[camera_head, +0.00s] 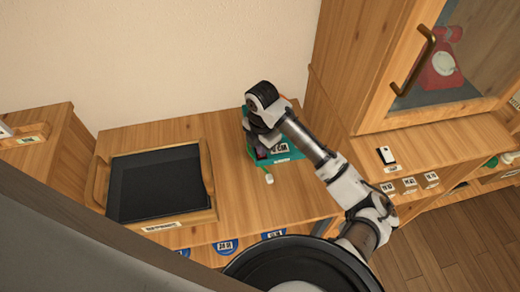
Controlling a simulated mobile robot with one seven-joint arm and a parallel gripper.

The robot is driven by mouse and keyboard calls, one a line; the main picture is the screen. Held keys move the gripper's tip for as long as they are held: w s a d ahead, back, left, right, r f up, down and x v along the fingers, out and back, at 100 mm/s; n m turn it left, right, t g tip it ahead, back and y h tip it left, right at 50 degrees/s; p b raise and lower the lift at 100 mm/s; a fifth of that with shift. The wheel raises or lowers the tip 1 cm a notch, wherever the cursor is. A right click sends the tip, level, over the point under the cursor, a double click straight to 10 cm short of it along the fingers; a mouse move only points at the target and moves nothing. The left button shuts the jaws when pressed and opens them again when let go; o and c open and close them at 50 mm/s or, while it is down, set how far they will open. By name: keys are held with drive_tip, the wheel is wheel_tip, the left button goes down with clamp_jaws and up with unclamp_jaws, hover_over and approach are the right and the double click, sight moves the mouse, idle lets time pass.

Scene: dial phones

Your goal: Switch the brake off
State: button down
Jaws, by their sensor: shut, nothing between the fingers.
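A teal box or base (288,152) with a small white label stands on the wooden counter against the back wall, mostly hidden by my arm. A thin green piece with a pale end (267,176) sticks out at its front edge; it may be the brake's lever, but I cannot tell its setting. My gripper (262,153) points down over the teal base, close behind the green piece. Its fingers are shut and empty. Whether it touches the base or the green piece cannot be seen.
A black-floored wooden tray (212,203) stands on the counter to the left. A glass-door cabinet (405,118) with a red phone (441,68) inside is on the right. Below it is a ledge (445,143) with a small white switch (385,155) and several labels. Blue labelled tags line the counter front.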

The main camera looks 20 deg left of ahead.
drive_tip(key=shift+r+p, duration=2.75)
drive_tip(key=shift+r, duration=0.7)
